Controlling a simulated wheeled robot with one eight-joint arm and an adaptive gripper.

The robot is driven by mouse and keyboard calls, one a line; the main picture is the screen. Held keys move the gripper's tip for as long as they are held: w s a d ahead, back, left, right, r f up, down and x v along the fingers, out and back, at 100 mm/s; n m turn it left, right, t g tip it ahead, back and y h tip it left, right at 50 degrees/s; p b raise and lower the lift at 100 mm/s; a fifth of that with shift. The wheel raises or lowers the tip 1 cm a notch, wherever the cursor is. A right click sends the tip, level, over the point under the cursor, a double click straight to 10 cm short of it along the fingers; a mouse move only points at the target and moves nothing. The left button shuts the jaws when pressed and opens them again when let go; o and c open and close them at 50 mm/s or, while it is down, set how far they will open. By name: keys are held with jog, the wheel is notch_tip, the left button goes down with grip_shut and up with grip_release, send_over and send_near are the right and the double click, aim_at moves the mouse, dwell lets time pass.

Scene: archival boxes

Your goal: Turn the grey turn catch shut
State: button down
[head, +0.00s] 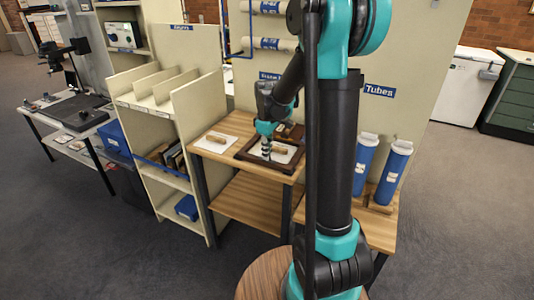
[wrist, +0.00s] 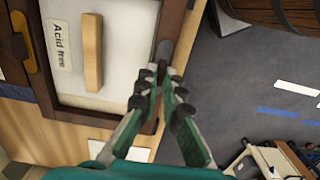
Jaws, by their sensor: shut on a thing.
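A dark wooden frame (wrist: 110,118) holds a white panel (wrist: 120,55) with a pale wooden handle bar (wrist: 92,52) and an "Acid free" label (wrist: 60,46). The grey turn catch (wrist: 163,52) is on the right side of the frame in the wrist view, partly hidden by my fingertips. My gripper (wrist: 161,80) is shut on this catch. An amber-brown catch (wrist: 24,42) is on the opposite side of the frame. In the head view my gripper (head: 266,150) reaches down at the dark frame (head: 245,157) on the wooden table; the grey catch cannot be made out there.
A white sheet with a small wooden piece (head: 216,138) lies left of the frame. Two blue tubes (head: 364,158) (head: 393,172) stand at the table's right. A cream shelf unit (head: 165,110) adjoins on the left. Grey floor (head: 450,210) is open at right.

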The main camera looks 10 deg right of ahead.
jog(key=shift+m, duration=0.4)
jog(key=m, duration=0.3)
jog(key=shift+m, duration=0.3)
jog(key=m, duration=0.4)
jog(key=shift+m, duration=0.3)
jog(key=m, duration=0.4)
jog(key=shift+m, duration=2.4)
jog(key=c, duration=1.7)
grip_release()
